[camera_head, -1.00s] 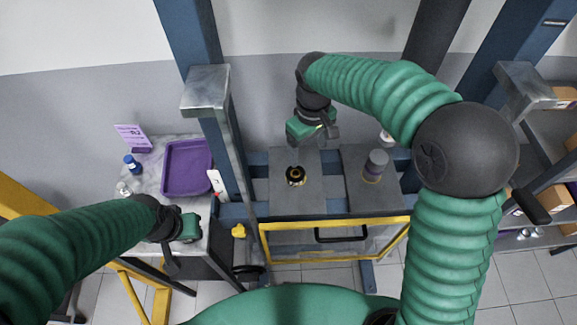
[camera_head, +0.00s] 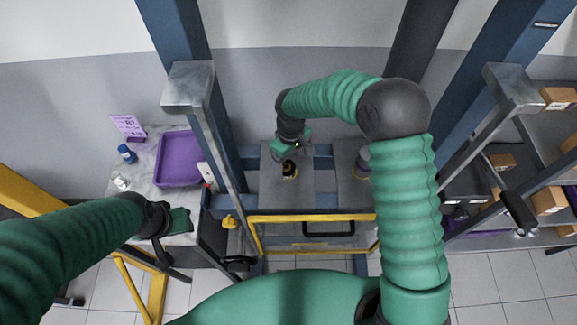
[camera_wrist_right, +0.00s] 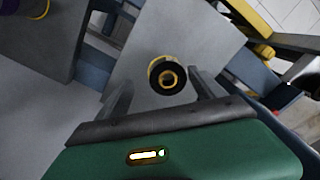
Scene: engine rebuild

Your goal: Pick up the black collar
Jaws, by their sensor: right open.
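The black collar (camera_head: 289,170) is a small black ring with yellow at its centre and edge, on a grey plate (camera_head: 270,193). In the right wrist view the collar (camera_wrist_right: 178,83) shows between the two fingers, with a gap on each side. My right gripper (camera_head: 291,158) is open just above the collar and partly covers it in the head view. I cannot tell whether any finger touches it. My left gripper (camera_head: 178,226) hangs over the front of the left table; its fingers do not show clearly.
A grey and purple cylinder (camera_head: 362,160) stands on a second plate to the right, partly behind my arm. A yellow-framed bar (camera_head: 290,218) runs in front of the plates. A blue post (camera_head: 175,40) rises on the left. A purple tray (camera_head: 178,160) lies on the left table.

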